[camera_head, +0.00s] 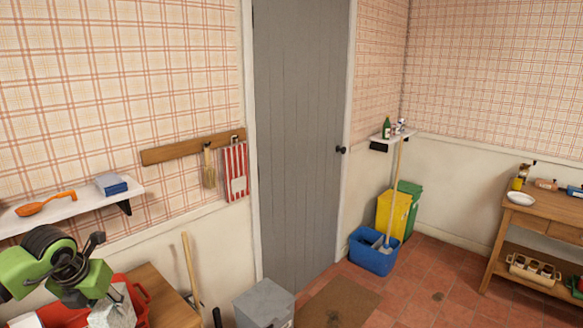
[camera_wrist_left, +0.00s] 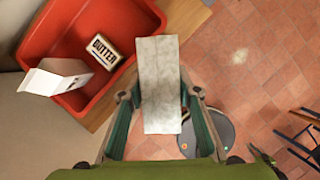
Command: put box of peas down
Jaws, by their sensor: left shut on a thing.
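My left gripper (camera_wrist_left: 160,98) is shut on a pale grey-white box, taken as the box of peas (camera_wrist_left: 157,70), with one finger on each side of it. No print shows on the side facing the wrist camera. In the head view my green left arm is at the lower left, and the left gripper (camera_head: 108,298) holds the pale box (camera_head: 112,312) over or beside the red tray (camera_head: 140,302). The overlap hides whether the box touches anything. My right gripper is not in view.
In the wrist view the red tray (camera_wrist_left: 58,28) holds a butter pack (camera_wrist_left: 103,51) and a white carton (camera_wrist_left: 55,79). It stands on a wooden table (camera_head: 170,300). A wall shelf (camera_head: 80,210) is above it. A grey bin (camera_head: 264,303) stands to the right.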

